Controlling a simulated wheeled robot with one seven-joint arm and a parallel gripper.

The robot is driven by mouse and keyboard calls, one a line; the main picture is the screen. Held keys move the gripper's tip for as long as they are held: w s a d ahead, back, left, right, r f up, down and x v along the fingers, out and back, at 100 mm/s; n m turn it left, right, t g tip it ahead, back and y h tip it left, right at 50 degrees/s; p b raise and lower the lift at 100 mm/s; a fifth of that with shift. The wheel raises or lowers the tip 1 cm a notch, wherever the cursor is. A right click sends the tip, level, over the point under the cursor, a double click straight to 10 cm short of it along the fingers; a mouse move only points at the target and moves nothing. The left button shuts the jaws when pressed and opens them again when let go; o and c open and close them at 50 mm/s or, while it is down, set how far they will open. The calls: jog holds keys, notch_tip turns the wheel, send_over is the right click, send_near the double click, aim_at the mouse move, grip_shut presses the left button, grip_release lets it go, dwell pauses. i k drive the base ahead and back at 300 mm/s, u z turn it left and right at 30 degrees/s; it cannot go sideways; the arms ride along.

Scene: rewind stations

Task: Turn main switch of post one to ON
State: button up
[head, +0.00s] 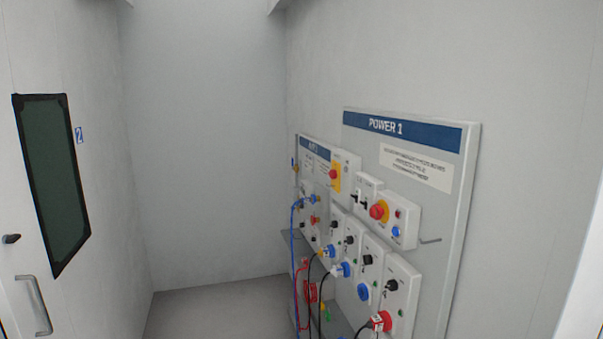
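A grey panel headed POWER 1 (462,190) stands along the right wall, seen at a steep angle. A red rotary knob on a yellow plate (378,212) sits on a white box in its upper part. It looks like a main switch, but I cannot read its position. On the same box are a small red button (397,213) and a blue button (396,231). Farther back, a second panel (314,148) has another red knob on yellow (334,174); its header is too small to read surely. My gripper is not in view.
Several socket boxes with black knobs (392,285) fill the lower panels. Red, blue and black cables (293,250) hang in front of them. A white door with a dark window (53,180) and handle is at left. The grey floor (215,310) between is clear.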

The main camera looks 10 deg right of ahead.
aim_at(333, 175)
jog(key=u, duration=0.75)
jog(key=i, duration=2.75)
jog(key=z, duration=0.15)
